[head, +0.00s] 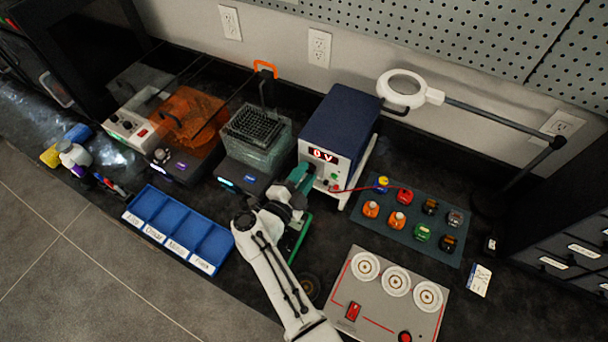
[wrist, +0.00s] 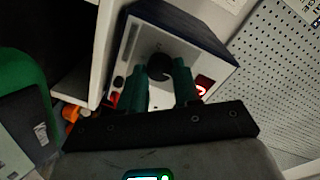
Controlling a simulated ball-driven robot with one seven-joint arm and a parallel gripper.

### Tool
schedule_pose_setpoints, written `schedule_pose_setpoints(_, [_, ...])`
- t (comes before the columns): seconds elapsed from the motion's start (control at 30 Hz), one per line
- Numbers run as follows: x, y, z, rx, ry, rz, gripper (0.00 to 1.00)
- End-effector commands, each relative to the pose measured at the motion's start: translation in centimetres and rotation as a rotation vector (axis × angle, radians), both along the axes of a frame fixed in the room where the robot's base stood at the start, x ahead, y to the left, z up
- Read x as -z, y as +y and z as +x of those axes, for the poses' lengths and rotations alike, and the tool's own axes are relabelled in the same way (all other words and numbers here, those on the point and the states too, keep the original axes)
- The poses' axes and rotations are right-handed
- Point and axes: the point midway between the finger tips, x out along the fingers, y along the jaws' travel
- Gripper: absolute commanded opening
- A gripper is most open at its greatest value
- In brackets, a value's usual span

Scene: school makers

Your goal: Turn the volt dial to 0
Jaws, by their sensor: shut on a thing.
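The power supply (head: 338,120) is a blue box with a white front, standing against the back of the bench. Its red display (head: 323,155) appears to read 0 V. The black volt dial (wrist: 158,66) is on the white front panel in the wrist view; my arm mostly hides it in the head view. My gripper (head: 304,174) is at the panel, below the display. In the wrist view my gripper (wrist: 162,84) has its green fingers on both sides of the dial, shut on it. The dial's pointer mark cannot be made out.
A dark mat (head: 395,240) with several coloured parts lies to the right. A grey panel (head: 385,315) with white discs is in front of it. A blue labelled tray (head: 160,208) is to the left. A magnifier lamp (head: 400,90) hangs at the back right.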

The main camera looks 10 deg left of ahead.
Motion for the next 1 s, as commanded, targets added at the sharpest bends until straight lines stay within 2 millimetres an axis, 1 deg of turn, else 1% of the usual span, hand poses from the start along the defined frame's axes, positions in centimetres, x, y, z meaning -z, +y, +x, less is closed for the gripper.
schedule_pose_setpoints(0.13, [0.1, 0.1, -0.1, -0.005, 0.002, 0.0, 0.02])
schedule_pose_setpoints(0.17, [0.1, 0.1, 0.0, -0.005, 0.002, 0.0, 0.34])
schedule_pose_setpoints(0.4, [0.1, 0.1, 0.0, -0.002, 0.002, 0.001, 0.57])
schedule_pose_setpoints(0.63, [0.1, 0.0, 0.0, -0.001, 0.001, 0.0, 0.58])
schedule_pose_setpoints(0.73, [0.1, 0.2, -0.4, -0.002, 0.0, 0.0, 0.58])
schedule_pose_setpoints(0.87, [0.1, 0.9, -1.9, -0.004, 0.0, 0.001, 0.58])
schedule_pose_setpoints(1.0, [-0.1, 1.9, -4.4, -0.007, 0.0, 0.0, 0.58])
